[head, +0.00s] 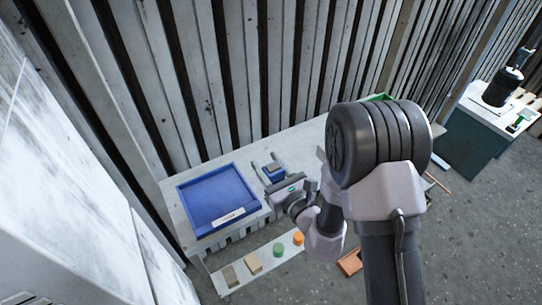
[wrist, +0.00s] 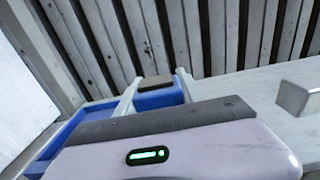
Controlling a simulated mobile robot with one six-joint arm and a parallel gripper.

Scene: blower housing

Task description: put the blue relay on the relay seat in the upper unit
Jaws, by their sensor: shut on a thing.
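My gripper (head: 267,164) is over the light bench, just right of the blue tray. It is shut on the blue relay (head: 274,176), a small blue block with a grey-brown top. In the wrist view the relay (wrist: 158,98) sits between the two pale fingers, and my gripper's body hides its lower part. I cannot tell whether the relay touches the bench. I cannot make out the upper unit or its relay seat in either view.
The blue tray (head: 217,198) with a white label lies on the bench (head: 178,205). A lower ledge carries a grey block (head: 230,276), a tan block (head: 253,263), a green cylinder (head: 278,250) and an orange one (head: 298,239). A slatted wall (head: 235,75) stands behind.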

